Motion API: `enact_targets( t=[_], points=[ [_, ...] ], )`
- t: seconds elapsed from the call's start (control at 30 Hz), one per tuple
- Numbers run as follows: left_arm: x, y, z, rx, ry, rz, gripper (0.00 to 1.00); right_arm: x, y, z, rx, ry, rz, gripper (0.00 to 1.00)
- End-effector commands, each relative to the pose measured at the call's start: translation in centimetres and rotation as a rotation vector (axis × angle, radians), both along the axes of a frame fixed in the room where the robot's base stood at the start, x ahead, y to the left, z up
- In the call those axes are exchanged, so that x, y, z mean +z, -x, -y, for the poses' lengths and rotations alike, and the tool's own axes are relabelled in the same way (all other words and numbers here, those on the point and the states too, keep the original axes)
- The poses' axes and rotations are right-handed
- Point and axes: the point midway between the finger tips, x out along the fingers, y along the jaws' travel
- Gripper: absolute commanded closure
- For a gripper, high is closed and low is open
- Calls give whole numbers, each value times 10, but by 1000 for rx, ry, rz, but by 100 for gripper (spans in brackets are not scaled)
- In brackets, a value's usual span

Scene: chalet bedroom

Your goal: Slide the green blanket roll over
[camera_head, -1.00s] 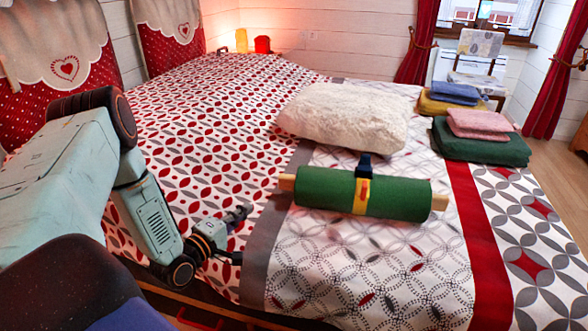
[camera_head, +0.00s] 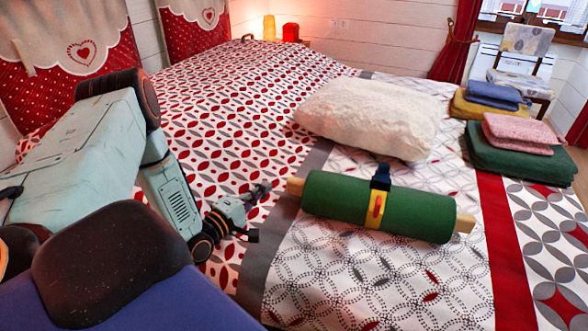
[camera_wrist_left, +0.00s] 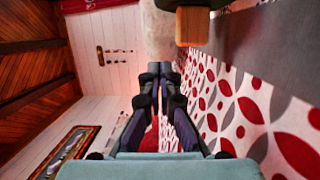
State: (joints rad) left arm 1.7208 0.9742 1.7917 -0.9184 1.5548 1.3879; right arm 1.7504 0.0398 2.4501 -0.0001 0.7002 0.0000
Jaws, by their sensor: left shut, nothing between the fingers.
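The green blanket roll (camera_head: 335,197) lies on the bed, with a pale wooden rod end at each side. In the left wrist view the shut fingers (camera_wrist_left: 160,72) point ahead. The rod end (camera_wrist_left: 193,27) shows there at the top, right of the fingers, with a dark green edge of the roll above it. My right gripper is not in view.
A fluffy cream pillow (camera_head: 370,118) lies behind the roll. Folded green and pink blankets (camera_head: 515,147) and a yellow and blue stack (camera_head: 490,98) sit at the right. A chair (camera_head: 522,62) stands beyond. The patterned bedspread in front of the roll is clear.

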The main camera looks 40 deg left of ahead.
Motion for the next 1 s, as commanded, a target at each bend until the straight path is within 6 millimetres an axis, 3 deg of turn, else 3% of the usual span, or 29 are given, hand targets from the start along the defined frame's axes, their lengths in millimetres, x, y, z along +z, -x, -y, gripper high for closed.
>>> enact_targets(
  t=[0.17,0.57,0.8,1.0],
  points=[
    [-1,-21,0,-3,-3,3,100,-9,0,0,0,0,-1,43],
    [-2,-96,-1,-4,-4,3,100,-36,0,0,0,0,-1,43],
    [-1,-106,28,-3,1,-1,100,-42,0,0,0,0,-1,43],
    [0,-109,36,-1,0,0,100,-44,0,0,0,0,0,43]
  ],
)
